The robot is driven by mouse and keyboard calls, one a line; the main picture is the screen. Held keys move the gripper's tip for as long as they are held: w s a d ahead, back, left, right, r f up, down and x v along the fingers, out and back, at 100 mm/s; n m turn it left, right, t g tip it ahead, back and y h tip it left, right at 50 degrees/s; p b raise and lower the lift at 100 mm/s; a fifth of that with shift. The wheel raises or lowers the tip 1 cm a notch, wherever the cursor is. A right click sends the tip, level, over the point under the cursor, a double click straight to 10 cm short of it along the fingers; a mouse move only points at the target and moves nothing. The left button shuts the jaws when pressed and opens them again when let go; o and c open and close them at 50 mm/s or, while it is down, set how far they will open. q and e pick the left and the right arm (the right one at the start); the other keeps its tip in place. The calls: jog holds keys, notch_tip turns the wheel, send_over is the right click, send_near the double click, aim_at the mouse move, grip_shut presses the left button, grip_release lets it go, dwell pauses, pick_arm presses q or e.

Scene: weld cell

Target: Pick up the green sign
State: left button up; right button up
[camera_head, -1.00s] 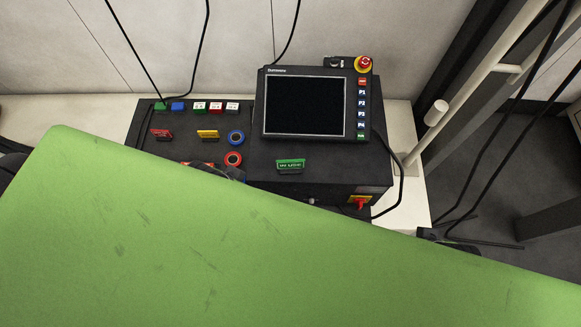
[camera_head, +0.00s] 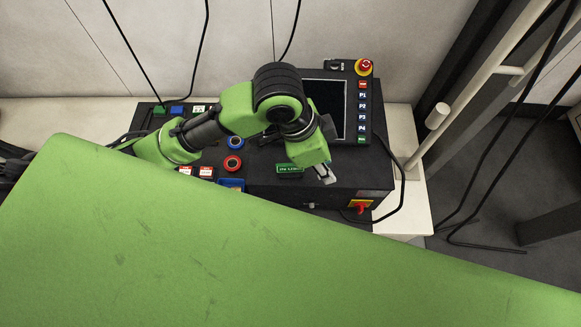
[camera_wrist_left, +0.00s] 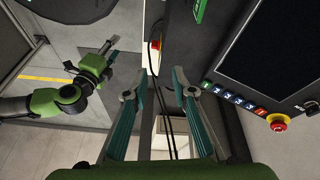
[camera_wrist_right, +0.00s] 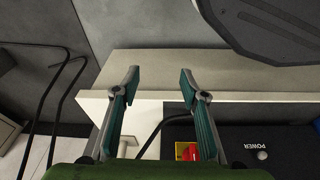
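The green sign (camera_head: 289,169) stands on the black console's top, below the screen in the head view. Its right end is close to my left gripper (camera_head: 326,174), which hangs just to its right and above the console. In the left wrist view a piece of the green sign (camera_wrist_left: 199,10) shows at the top edge, outside the fingers. The left gripper (camera_wrist_left: 157,88) has its fingers apart and nothing between them. My right gripper (camera_wrist_right: 158,84) is also open and empty, in front of the console's power-switch side; the head view does not show it.
The screen unit (camera_head: 354,120) with its red stop button (camera_head: 364,67) stands behind the sign. Blue (camera_head: 235,142) and red (camera_head: 232,163) rings lie left of it. A red switch (camera_head: 360,205) and a black cable (camera_head: 402,170) are at the console's right side.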

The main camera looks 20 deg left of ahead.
pick_arm(q)
jog(key=w+a+r+m+g+y, duration=0.1)
jog(key=w+a+r+y, duration=0.25)
jog(key=a, duration=0.55)
pick_arm(e)
jog(key=s+f, duration=0.4)
jog(key=f, duration=0.5)
pick_arm(q)
jog(key=b, duration=0.2)
send_over(290, 164)
notch_tip(290, 164, down, 7)
jog(key=shift+a+f, duration=0.1)
jog(key=shift+f, duration=0.05)
jog(key=shift+f+b, duration=0.3)
jog(key=shift+f, duration=0.65)
notch_tip(290, 164, down, 5)
jog(key=shift+r+b, duration=0.2)
jog(key=shift+b, duration=0.6)
pick_arm(e)
jog(key=w+r, duration=0.5)
jog(key=r, duration=0.7)
jog(key=shift+w+r, duration=0.2)
pick_arm(q)
jog(key=shift+c, duration=0.3)
grip_shut()
